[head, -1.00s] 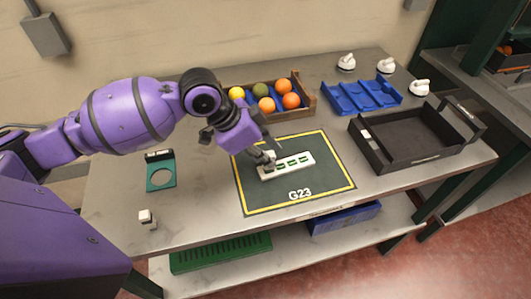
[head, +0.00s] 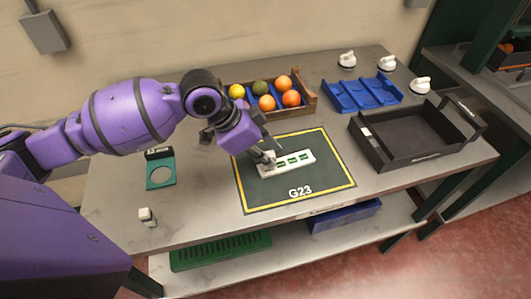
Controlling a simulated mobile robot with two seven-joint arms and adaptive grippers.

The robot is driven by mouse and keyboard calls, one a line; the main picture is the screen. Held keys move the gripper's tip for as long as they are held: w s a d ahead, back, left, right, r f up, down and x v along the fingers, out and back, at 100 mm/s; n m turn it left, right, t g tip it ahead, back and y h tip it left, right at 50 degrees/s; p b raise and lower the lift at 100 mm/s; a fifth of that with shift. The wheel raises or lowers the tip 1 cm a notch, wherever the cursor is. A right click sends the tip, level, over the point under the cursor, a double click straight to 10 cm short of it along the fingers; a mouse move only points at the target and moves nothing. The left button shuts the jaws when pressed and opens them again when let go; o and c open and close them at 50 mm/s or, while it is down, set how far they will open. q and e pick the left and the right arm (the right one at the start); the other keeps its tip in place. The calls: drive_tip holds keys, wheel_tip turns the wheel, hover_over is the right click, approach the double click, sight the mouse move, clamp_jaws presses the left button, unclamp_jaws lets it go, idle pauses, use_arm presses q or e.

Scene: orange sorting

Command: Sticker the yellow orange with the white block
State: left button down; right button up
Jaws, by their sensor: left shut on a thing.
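The yellow orange (head: 237,91) lies in the wooden crate (head: 312,104) at the back, at its left end, among several other fruits. My left gripper (head: 269,159) is at the left end of a white holder (head: 300,161) with green-marked slots on the dark mat. It is shut on what looks like a small white block, mostly hidden by the fingers. I cannot tell whether this block is clear of the holder. Another small white block (head: 147,217) stands alone at the table's front left. My right gripper is not in view.
A green plate with a round ring (head: 160,171) lies left of the mat (head: 270,195). A blue slotted tray (head: 362,95), white knob-like items (head: 347,60) and a black tray (head: 372,150) occupy the right side. The table's front left is largely clear.

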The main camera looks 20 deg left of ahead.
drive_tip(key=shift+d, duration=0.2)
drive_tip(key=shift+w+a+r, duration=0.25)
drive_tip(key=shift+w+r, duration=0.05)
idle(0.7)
use_arm(q)
drive_tip(key=shift+f, duration=0.1)
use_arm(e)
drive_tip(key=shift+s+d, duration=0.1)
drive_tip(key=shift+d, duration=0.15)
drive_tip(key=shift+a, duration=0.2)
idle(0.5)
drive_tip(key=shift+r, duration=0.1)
